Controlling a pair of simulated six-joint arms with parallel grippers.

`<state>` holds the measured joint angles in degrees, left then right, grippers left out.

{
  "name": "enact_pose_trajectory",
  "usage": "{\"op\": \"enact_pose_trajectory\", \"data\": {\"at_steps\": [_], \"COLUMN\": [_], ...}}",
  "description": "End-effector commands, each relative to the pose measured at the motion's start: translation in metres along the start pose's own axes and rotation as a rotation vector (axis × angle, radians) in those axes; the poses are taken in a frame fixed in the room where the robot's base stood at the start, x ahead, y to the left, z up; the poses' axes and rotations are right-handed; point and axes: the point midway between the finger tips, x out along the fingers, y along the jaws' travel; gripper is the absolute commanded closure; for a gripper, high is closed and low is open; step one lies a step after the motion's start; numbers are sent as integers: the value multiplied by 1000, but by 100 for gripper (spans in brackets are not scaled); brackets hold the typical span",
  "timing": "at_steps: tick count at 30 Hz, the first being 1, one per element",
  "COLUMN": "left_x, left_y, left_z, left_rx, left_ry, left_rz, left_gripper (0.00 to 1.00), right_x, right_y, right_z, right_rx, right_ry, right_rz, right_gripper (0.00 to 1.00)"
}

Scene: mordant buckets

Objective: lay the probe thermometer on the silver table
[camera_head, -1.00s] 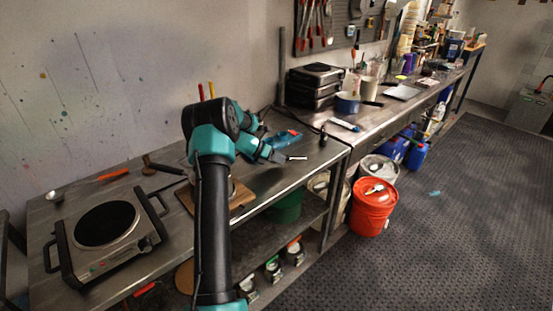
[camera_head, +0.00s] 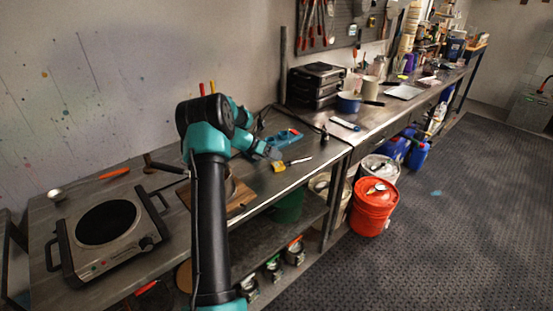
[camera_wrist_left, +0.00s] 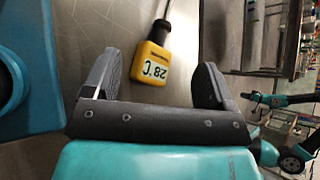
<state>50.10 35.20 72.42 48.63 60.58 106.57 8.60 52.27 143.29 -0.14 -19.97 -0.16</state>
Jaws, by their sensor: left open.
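The probe thermometer (camera_head: 279,167) has a yellow body and a thin probe. It lies on the grey metal table (camera_head: 262,189) near its front edge, the probe pointing right in the head view. In the left wrist view the thermometer (camera_wrist_left: 155,68) shows a "28°C" display, its body between and just past the fingertips. My left gripper (camera_head: 272,153) is open, just behind and left of it; in the wrist view the left gripper's fingers (camera_wrist_left: 155,77) stand clear on both sides. A small teal-and-black arm at the right of the wrist view seems to be my right one; its jaws are unclear.
A blue tool case (camera_head: 287,139) lies behind the thermometer. A wooden board (camera_head: 240,198) is left of it, partly behind my arm. A hot plate (camera_head: 107,226) stands at the left. A red bucket (camera_head: 372,205) stands on the floor right of the table.

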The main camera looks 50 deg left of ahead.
Motion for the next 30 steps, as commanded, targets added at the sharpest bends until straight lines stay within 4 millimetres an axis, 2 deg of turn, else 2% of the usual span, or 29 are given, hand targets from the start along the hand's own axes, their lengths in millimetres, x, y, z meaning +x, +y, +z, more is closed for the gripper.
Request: {"op": "enact_pose_trajectory", "data": {"at_steps": [3, 18, 24, 30], "left_x": [-24, -119, -141, -145], "left_y": [0, 0, -1, -1], "left_z": [0, 1, 1, 1], "left_rx": [0, 1, 0, 1], "left_ry": [-2, -2, -2, -2], "left_rz": [3, 2, 0, -1], "left_gripper": [22, 22, 22, 22], "right_x": [0, 0, 0, 0], "right_y": [0, 0, 0, 0], "right_z": [0, 0, 0, 0], "right_rx": [0, 0, 0, 0], "right_ry": [0, 0, 0, 0], "right_rz": [0, 0, 0, 0], "right_gripper": [57, 57, 57, 57]}}
